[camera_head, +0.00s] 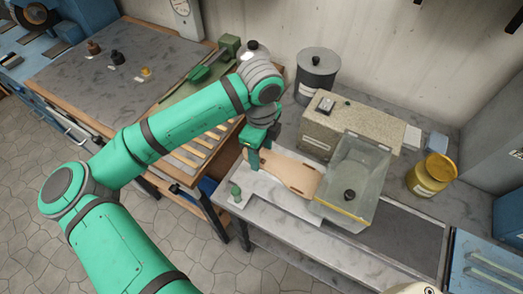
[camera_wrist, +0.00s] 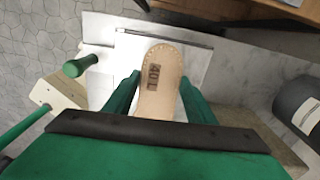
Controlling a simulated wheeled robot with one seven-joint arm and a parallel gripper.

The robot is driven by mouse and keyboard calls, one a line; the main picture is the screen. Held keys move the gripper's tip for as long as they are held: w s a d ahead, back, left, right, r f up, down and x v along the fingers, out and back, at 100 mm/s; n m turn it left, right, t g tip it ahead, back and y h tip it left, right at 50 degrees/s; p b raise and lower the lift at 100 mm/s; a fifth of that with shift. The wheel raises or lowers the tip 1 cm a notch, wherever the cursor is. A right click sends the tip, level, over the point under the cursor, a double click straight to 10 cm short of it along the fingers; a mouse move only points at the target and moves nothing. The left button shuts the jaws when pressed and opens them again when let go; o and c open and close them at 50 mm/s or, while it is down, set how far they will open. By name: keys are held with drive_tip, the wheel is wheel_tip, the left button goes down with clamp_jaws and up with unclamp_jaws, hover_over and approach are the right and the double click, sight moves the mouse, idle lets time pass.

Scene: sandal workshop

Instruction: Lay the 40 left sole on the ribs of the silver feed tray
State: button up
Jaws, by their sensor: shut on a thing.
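The tan sole (camera_wrist: 162,72) has a stitched edge and the mark "40 L" near its rounded end. My gripper (camera_wrist: 157,98) is shut on it, with one green finger along each side. In the head view the sole (camera_head: 292,172) extends right from my gripper (camera_head: 257,157) toward the clear hood. A pale, silver-grey tray surface (camera_head: 262,196) lies below it; the wrist view also shows this surface (camera_wrist: 128,60). I cannot tell whether the sole touches the tray. The ribs are not clear, and the sole covers part of the surface.
A clear hood (camera_head: 352,185) with a black knob stands right of the sole. A speckled block (camera_head: 345,128) and a dark canister (camera_head: 316,72) stand behind. A green knob (camera_head: 236,192) rises at the tray's left. A slatted wooden rack (camera_head: 203,150) lies further left.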

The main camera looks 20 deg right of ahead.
drive_tip(key=o, duration=1.2)
wheel_tip(320, 180, up, 11)
drive_tip(key=shift+f, duration=0.15)
